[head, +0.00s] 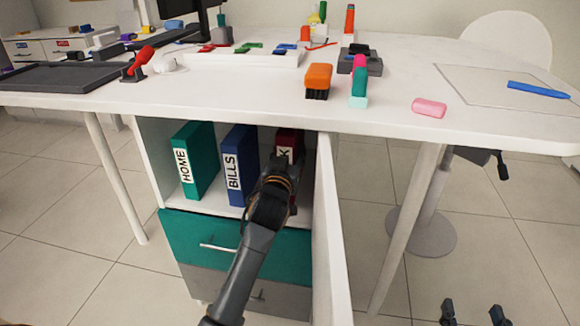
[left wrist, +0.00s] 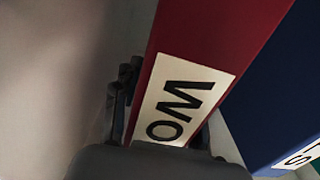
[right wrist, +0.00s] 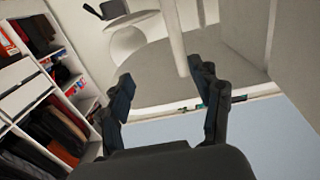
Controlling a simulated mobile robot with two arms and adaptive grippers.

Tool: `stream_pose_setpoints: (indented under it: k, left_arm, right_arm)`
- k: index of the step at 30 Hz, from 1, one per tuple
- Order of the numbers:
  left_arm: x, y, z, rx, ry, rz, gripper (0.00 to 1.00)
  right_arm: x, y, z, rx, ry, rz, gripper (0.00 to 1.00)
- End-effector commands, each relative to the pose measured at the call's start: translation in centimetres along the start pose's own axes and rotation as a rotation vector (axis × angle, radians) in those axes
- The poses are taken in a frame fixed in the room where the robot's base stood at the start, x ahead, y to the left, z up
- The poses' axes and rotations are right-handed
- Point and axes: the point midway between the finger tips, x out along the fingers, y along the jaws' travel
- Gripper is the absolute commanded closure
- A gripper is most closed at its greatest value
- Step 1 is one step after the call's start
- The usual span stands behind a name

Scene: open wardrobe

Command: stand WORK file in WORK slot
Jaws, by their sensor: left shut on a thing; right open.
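The red WORK file (head: 289,138) is inside the open cabinet, at the right of the blue BILLS file, and looks upright. My left gripper (head: 280,178) is shut on its label end and hides its lower part. Whether its base touches the shelf cannot be seen. In the left wrist view the red file (left wrist: 212,40) with the letters "WO" fills the middle, between the fingers of my left gripper (left wrist: 165,130). My right gripper (head: 473,314) is open and empty at the bottom right, and also shows in the right wrist view (right wrist: 165,95).
The green HOME file (head: 194,160) and blue BILLS file (head: 240,165) stand on the shelf (head: 212,203). The open cabinet door (head: 328,240) is close to the right of my left arm. The white desk top (head: 230,100) overhangs the cabinet.

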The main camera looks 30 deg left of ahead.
Motion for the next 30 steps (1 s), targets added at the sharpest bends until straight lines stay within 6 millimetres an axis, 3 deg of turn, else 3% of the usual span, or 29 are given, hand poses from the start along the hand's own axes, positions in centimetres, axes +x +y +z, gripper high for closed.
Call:
stream_pose_setpoints:
  k: [12, 25, 26, 29, 30]
  left_arm:
    - [0.0, 0.0, 3.2, 0.001, 0.004, 0.001, 1.0]
    - [-0.1, 0.0, 3.5, 0.001, 0.003, 0.0, 1.0]
    - [-0.1, 0.0, 3.7, 0.001, -0.001, 0.0, 0.56]
    - [-0.1, 0.0, 3.7, 0.001, -0.001, 0.0, 0.36]
    - [-0.1, 0.0, 3.7, 0.001, -0.001, 0.0, 0.35]
  right_arm:
    - [-0.7, -0.9, -6.6, 0.01, 0.383, -0.021, 0.36]
    - [-1.0, -1.0, -7.4, 0.011, 0.425, -0.023, 0.36]
    - [-1.0, -1.0, -7.5, 0.011, 0.431, -0.023, 0.36]
    - [-1.0, -1.0, -7.5, 0.011, 0.43, -0.023, 0.36]
    - [-1.0, -1.0, -7.5, 0.011, 0.43, -0.023, 0.36]
